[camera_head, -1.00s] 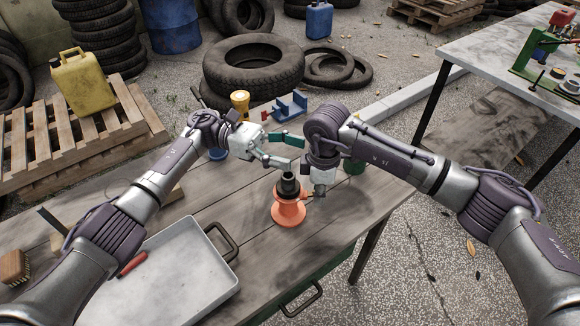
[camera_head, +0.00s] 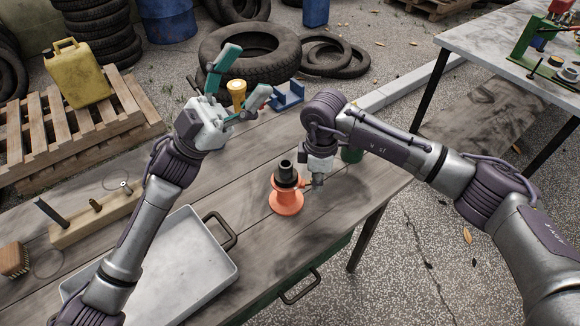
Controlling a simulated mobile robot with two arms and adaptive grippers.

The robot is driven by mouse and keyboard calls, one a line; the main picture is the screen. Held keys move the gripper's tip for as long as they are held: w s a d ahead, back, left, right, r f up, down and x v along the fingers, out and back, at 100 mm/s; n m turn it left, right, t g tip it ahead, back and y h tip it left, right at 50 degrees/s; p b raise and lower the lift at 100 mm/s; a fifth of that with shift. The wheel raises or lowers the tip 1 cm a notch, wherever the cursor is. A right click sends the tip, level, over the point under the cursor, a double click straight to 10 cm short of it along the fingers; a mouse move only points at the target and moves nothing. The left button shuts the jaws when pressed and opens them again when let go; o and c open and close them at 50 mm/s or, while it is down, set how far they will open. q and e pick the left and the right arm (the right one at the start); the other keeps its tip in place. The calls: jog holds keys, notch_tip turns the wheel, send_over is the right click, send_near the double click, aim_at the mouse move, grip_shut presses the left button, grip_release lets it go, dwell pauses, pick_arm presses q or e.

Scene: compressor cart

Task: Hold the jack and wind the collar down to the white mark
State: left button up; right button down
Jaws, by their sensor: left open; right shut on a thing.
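The jack (camera_head: 286,202) stands upright on the wooden bench, with a flared orange body. A dark collar (camera_head: 288,182) sits around its top, and a black screw post (camera_head: 286,167) sticks up above the collar. I cannot make out the white mark. My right gripper (camera_head: 309,185) is low at the jack's right side, shut on the jack; its fingers are small and partly hidden. My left gripper (camera_head: 246,76) is open and empty, raised up and left of the jack, with its teal fingers spread wide and clear of the collar.
A metal tray (camera_head: 190,282) lies at the bench's front left, beside a wooden block with pegs (camera_head: 98,218). A yellow-topped item (camera_head: 237,92) and a blue holder (camera_head: 288,95) stand at the back. A green can (camera_head: 352,153) is behind my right gripper.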

pick_arm(q)
notch_tip(320, 180, down, 2)
jog(key=n+t+y, duration=0.2)
jog(key=n+t, duration=0.4)
jog(key=n, duration=0.1)
jog(key=n+t+y, duration=0.6)
jog(key=n+y, duration=0.4)
jog(key=y, duration=0.4)
send_over(281, 185)
jog(key=f, duration=2)
jog(key=shift+s+f, duration=0.25)
jog(key=f+y, duration=0.1)
jog(key=f, duration=0.1)
jog(key=f+y, duration=0.1)
jog(key=f, duration=0.2)
jog(key=s+f+y, duration=0.1)
jog(key=f, duration=0.2)
jog(key=shift+a+n+y, duration=0.35)
jog(key=shift+n+y, duration=0.05)
jog(key=shift+x, duration=3.55)
jog(key=shift+f, duration=0.15)
jog(key=c, duration=1)
jog(key=shift+c, duration=0.3)
